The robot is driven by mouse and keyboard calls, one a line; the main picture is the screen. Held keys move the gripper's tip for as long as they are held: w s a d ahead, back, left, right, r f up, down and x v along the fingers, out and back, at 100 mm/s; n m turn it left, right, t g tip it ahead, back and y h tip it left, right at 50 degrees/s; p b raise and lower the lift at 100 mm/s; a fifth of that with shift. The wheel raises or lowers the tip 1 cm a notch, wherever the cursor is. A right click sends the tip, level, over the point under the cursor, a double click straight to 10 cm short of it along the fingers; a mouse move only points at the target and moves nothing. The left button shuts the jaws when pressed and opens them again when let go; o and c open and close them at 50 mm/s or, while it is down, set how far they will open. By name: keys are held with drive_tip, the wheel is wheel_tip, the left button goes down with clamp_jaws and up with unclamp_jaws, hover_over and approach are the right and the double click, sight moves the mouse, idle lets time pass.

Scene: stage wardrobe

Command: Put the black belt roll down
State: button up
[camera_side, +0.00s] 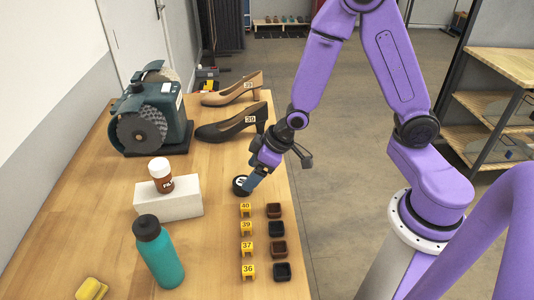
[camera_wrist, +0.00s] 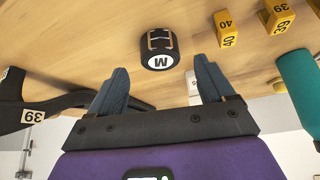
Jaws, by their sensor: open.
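The black belt roll (camera_side: 238,186) rests on the wooden table near its right edge, behind the row of yellow number tags. In the wrist view the roll (camera_wrist: 158,55) shows a round white label with an M and tan bands on its side. My gripper (camera_side: 250,184) is low over the table, right by the roll. In the wrist view its two fingers (camera_wrist: 161,66) are spread wide, and the roll lies just beyond and between the tips, with no finger seen gripping it.
Yellow number tags (camera_side: 247,228) and small dark trays (camera_side: 277,229) stand in front. A black shoe (camera_side: 225,128) and a tan shoe (camera_side: 228,93) are behind. A white block (camera_side: 182,206) with a jar (camera_side: 161,180), a teal bottle (camera_side: 158,254) and a grinder (camera_side: 150,117) stand left.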

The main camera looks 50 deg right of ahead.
drive_tip(key=shift+v, duration=3.6)
drive_tip(key=s+d+r+n+g+h, duration=0.1)
drive_tip(key=s+r+n+g, duration=0.1)
drive_tip(key=s, duration=0.8)
drive_tip(key=s+d+r+n+g+h, duration=0.1)
drive_tip(key=s+r+n, duration=0.3)
drive_tip(key=s, duration=0.6)
drive_tip(key=shift+s+d+r+g+h, duration=0.25)
drive_tip(key=shift+r+g+h, duration=0.2)
drive_tip(key=shift+g, duration=0.45)
